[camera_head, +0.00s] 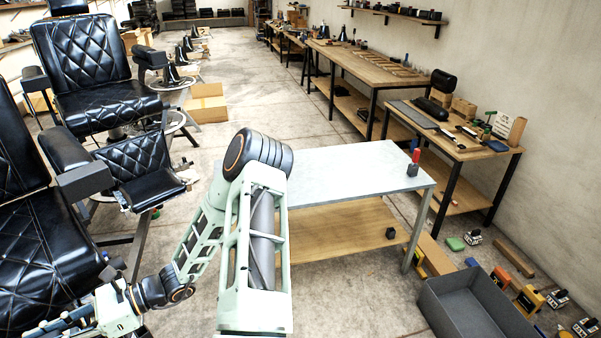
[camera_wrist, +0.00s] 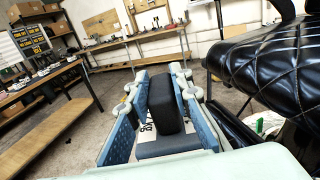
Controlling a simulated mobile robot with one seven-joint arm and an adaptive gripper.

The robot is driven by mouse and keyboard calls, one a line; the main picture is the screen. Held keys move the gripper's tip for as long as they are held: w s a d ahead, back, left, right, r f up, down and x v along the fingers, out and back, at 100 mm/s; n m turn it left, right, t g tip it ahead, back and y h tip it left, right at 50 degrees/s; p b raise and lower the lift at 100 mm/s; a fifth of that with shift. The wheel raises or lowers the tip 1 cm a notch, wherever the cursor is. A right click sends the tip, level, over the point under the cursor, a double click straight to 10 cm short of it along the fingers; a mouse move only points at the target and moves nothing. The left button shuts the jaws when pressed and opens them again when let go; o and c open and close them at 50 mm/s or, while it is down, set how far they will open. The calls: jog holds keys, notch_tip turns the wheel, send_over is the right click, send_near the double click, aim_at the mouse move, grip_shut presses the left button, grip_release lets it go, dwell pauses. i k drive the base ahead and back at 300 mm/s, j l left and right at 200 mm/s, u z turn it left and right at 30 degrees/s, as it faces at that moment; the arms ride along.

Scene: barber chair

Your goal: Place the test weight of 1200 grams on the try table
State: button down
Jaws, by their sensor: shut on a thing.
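My gripper (camera_head: 62,324) is at the lower left of the head view, beside the black barber chair and well away from the grey-topped table. In the wrist view its blue-padded fingers (camera_wrist: 163,92) are shut on a dark upright block (camera_wrist: 167,107), which I take to be the test weight. A light grey-topped table (camera_head: 350,168), which looks like the try table, stands right of my arm. Its top is mostly bare. A small dark block with a red upright part (camera_head: 415,160) stands at its right corner. My arm hides its left end.
Black barber chairs (camera_head: 90,75) line the left; one chair (camera_wrist: 275,65) is close on the right of the wrist view. A grey open bin (camera_head: 470,305) and several small items lie on the floor at right. A cluttered wooden workbench (camera_head: 455,150) stands behind. A small dark cube (camera_head: 390,233) sits on the lower shelf.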

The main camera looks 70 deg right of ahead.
aim_at(331, 169)
jog(key=k, duration=0.4)
jog(key=k+z, duration=0.2)
jog(key=z, duration=1.75)
jog(key=i+z, duration=0.3)
jog(key=i+j, duration=0.15)
jog(key=i, duration=0.55)
jog(key=i+j, duration=0.2)
jog(key=i, duration=0.45)
jog(key=i+j, duration=0.15)
jog(key=i, duration=0.55)
